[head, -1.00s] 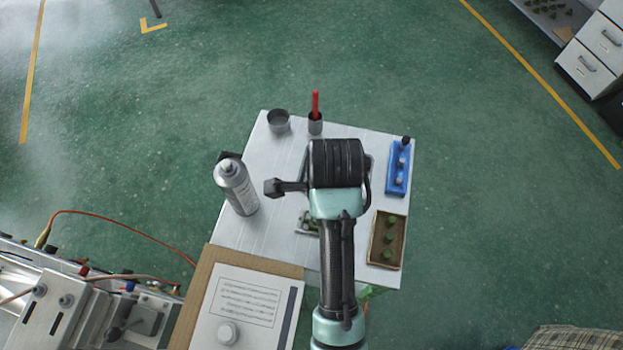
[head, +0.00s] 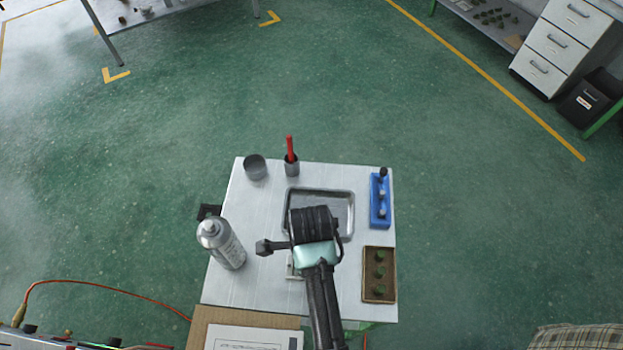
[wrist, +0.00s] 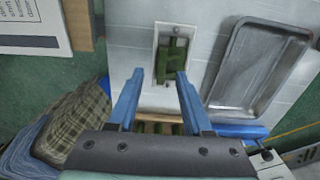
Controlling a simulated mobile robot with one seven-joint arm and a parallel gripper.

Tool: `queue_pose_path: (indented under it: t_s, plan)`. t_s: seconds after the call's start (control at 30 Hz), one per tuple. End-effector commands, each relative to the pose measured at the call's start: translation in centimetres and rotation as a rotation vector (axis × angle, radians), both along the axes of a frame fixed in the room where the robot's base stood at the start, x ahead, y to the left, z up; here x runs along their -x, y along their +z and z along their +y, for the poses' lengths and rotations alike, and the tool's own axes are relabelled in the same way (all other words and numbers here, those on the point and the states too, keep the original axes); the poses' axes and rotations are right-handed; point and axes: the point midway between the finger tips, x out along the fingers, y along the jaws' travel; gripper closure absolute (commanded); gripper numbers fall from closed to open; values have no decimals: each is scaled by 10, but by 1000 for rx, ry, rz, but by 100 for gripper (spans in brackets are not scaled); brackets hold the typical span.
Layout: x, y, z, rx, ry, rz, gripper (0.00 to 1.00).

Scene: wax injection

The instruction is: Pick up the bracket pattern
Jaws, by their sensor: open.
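The green bracket pattern (wrist: 172,62) shows in the wrist view, lying on a small pale metal plate (wrist: 160,36). My gripper (wrist: 160,74) is open, its two blue fingers pointing towards the plate, with the pattern ahead and roughly between the fingertips. The fingers do not hold it; I cannot tell the height gap. In the head view my wrist hides the pattern and the fingers. Only a sliver of the plate (head: 291,270) shows there, left of my arm.
An empty metal tray (head: 350,213) lies behind my wrist. A spray bottle (head: 222,245) stands left. A blue rack (head: 380,208) and a brown box (head: 379,291) with green pieces are right. A grey cup (head: 255,167) and a holder with a red tool (head: 290,153) stand at the back.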

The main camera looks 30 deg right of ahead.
Motion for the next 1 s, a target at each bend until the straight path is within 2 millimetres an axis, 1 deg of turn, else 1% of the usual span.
queue_pose_path:
  t_s: [0.13, 0.23, 0.33, 0.53, 0.57, 0.6, 0.67, 0.8, 0.83, 1.0]
  plan:
    - [0, -19, -1, -1, 0, 2, 50]
    - [0, -28, -1, -1, 0, 1, 50]
    - [0, -33, -1, 1, 0, -1, 50]
    - [-1, -33, -1, 1, 0, -2, 50]
    - [-1, -33, -1, 1, 0, -2, 54]
    - [-1, -33, -1, 1, 0, -2, 61]
    - [0, -33, -1, 1, 0, -2, 72]
    - [0, -33, -1, 1, 0, -2, 97]
    - [0, -33, -1, 1, 0, -1, 100]
    - [0, -33, -1, 1, 0, -1, 100]
